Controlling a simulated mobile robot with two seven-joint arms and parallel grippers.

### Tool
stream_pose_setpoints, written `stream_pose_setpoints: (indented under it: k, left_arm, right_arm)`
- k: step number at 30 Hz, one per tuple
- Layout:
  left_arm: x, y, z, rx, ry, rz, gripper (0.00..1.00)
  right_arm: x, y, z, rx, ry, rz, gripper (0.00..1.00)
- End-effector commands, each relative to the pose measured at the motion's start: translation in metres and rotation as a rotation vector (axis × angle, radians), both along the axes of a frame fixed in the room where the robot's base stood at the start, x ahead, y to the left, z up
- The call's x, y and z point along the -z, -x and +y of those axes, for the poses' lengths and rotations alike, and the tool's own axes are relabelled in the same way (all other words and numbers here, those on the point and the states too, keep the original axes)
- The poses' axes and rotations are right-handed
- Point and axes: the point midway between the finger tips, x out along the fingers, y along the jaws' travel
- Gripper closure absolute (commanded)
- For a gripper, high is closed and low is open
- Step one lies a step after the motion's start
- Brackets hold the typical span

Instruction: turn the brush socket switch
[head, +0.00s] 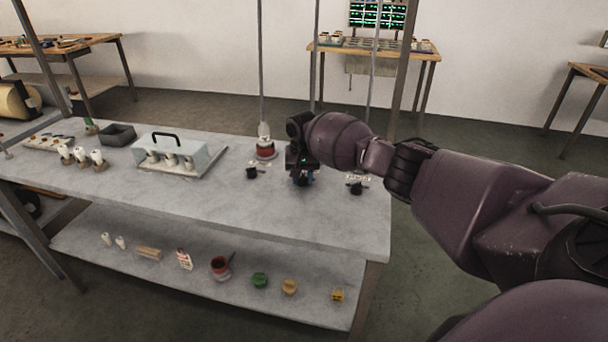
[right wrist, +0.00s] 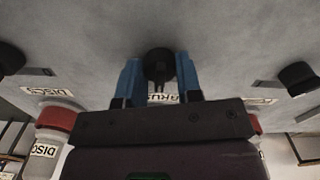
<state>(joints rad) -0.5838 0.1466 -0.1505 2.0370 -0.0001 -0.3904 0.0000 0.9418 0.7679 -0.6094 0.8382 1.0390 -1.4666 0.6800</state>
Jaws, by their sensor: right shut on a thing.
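The brush socket switch is a black knob (right wrist: 159,66) on the grey bench top, in the middle of the right wrist view. A white label, partly covered by my gripper, sits beside it. My right gripper (right wrist: 157,82) has its two blue fingers on either side of the knob and is shut on it. In the head view my right gripper (head: 302,180) points down at the bench top and mostly hides this knob. My left gripper is not in view.
Similar black knobs stand to the left (head: 252,173) and right (head: 355,188) of my gripper. A red-based socket (head: 265,150) with a white top stands behind. A clear-sided box (head: 172,157) with a black handle is farther left. The bench's front strip is clear.

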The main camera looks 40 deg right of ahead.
Motion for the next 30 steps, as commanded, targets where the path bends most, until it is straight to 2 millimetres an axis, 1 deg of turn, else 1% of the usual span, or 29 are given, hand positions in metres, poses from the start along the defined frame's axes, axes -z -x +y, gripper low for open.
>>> stream_pose_setpoints:
  k: [6,15,21,30]
  left_arm:
    - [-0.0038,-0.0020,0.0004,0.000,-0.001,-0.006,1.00]
    - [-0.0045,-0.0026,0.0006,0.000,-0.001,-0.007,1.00]
    - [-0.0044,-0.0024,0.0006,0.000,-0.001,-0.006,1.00]
    - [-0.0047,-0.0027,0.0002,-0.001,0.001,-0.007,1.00]
  right_arm:
    - [0.0017,0.0012,0.0004,-0.196,-0.002,0.004,0.91]
    - [0.0015,0.0007,0.0001,-0.408,-0.001,0.003,0.91]
    - [0.0016,0.0006,0.0003,-0.490,-0.001,0.003,0.91]
    - [0.0017,0.0005,0.0003,-0.533,-0.001,0.002,0.91]
